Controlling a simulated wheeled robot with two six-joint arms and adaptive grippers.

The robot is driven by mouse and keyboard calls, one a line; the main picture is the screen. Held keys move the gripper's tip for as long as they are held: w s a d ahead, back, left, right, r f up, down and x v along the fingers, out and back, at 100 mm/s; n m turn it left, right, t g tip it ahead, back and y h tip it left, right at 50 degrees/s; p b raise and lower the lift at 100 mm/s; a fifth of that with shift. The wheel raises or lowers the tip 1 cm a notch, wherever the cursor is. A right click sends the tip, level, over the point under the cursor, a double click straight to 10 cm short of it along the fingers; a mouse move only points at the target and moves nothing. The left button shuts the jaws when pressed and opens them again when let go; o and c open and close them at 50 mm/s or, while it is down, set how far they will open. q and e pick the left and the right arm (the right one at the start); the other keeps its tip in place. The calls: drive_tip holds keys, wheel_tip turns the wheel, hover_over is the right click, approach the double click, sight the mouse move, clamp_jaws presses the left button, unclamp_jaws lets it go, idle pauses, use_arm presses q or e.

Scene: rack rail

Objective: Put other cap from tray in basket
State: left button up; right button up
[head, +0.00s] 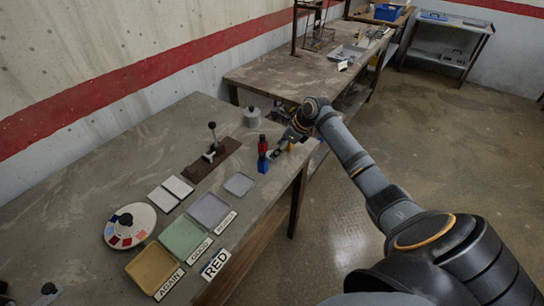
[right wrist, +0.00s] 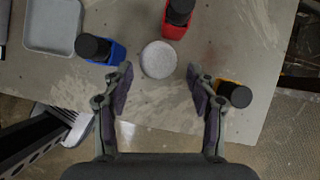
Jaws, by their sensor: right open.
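My right gripper (head: 282,145) is over the near table's right end. In the right wrist view the right gripper (right wrist: 159,75) is open and empty, with a round pale grey disc (right wrist: 158,60) beyond and between its fingertips. Black caps sit on a blue bottle (right wrist: 113,53), a red bottle (right wrist: 173,31) and a yellow-orange bottle (right wrist: 227,86) around it. A wire basket (head: 318,39) stands on the far table, with a grey metal tray (head: 345,53) beside it; the tray's contents are too small to identify.
The near table (head: 90,190) holds a small grey tray (head: 239,184), a lever, a grey pot (head: 252,117), a colour dial (head: 130,225) and coloured trays with labels. A blue bin (head: 388,12) is at the back. Open floor lies to the right.

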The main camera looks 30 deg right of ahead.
drive_tip(key=x, duration=0.4)
drive_tip(key=shift+s+a, duration=0.1)
drive_tip(key=shift+s, duration=0.05)
drive_tip(key=shift+f, duration=0.1)
use_arm(q)
drive_tip(key=shift+s+r, duration=0.1)
drive_tip(key=shift+s, duration=0.45)
use_arm(e)
drive_tip(key=shift+c, duration=0.3)
drive_tip(key=c, duration=0.9)
drive_tip(key=shift+o, duration=0.2)
drive_tip(key=shift+r, duration=0.6)
use_arm(q)
wheel_tip(320, 180, up, 12)
drive_tip(key=p, duration=1.2)
use_arm(e)
drive_tip(key=s+d+r, duration=0.3)
drive_tip(key=s+r, duration=0.3)
drive_tip(key=s+d+r, duration=0.2)
drive_tip(key=s+r, duration=0.4)
drive_tip(key=shift+s+d, duration=0.35)
drive_tip(key=shift+s, duration=0.05)
